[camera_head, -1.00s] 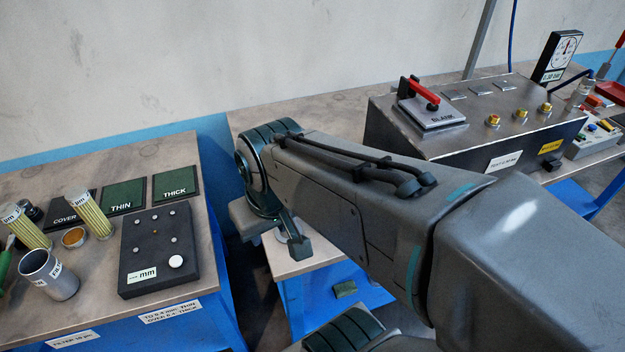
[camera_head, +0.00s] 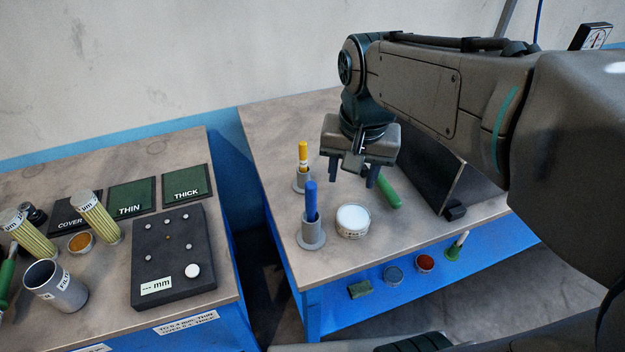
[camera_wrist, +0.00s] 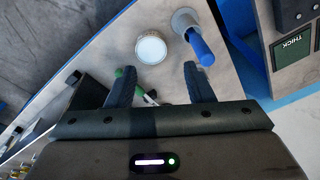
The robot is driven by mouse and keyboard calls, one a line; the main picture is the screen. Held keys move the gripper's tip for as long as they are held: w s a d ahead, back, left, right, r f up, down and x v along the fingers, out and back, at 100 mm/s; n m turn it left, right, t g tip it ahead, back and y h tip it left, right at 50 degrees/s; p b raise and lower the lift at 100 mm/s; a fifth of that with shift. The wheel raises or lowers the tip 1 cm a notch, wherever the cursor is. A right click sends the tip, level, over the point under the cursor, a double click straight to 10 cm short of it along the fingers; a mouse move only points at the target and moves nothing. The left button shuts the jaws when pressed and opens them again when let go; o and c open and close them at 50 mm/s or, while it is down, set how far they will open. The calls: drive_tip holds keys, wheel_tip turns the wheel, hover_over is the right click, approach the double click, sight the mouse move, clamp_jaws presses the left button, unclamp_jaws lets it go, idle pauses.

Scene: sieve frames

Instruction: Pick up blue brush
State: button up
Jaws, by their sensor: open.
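The blue brush (camera_head: 311,201) stands upright, handle up, in a grey cup-like holder (camera_head: 312,236) near the front left corner of the right-hand table. In the wrist view the blue brush (camera_wrist: 200,48) shows just beyond the right finger, apart from it. My gripper (camera_head: 352,178) is open and empty, above the table, behind and to the right of the brush. In the wrist view my gripper's fingers (camera_wrist: 160,85) are spread wide. The brush's lower end is hidden in the holder.
A yellow-handled brush (camera_head: 303,156) stands in another holder behind. A white round dish (camera_head: 353,220) sits right of the blue brush, and a green handle (camera_head: 387,190) lies beyond it. A lower shelf holds small dishes. A gap separates the left table (camera_head: 215,255).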

sight(311, 197)
drive_tip(key=w+a+m, duration=0.1)
drive_tip(key=a, duration=0.1)
drive_tip(key=w+a+m+g, duration=0.1)
drive_tip(key=w+a, duration=0.1)
drive_tip(key=w+a+r+b, duration=0.1)
drive_tip(key=w+a, duration=0.1)
drive_tip(key=shift+w+a+m+g, duration=0.2)
drive_tip(key=shift+w+m+g, duration=0.1)
drive_tip(key=shift+m, duration=0.1)
drive_tip(key=shift+a, duration=0.2)
wheel_tip(311, 197, down, 14)
drive_tip(key=shift+r+p, duration=0.25)
drive_tip(key=shift+p, duration=0.15)
clamp_jaws()
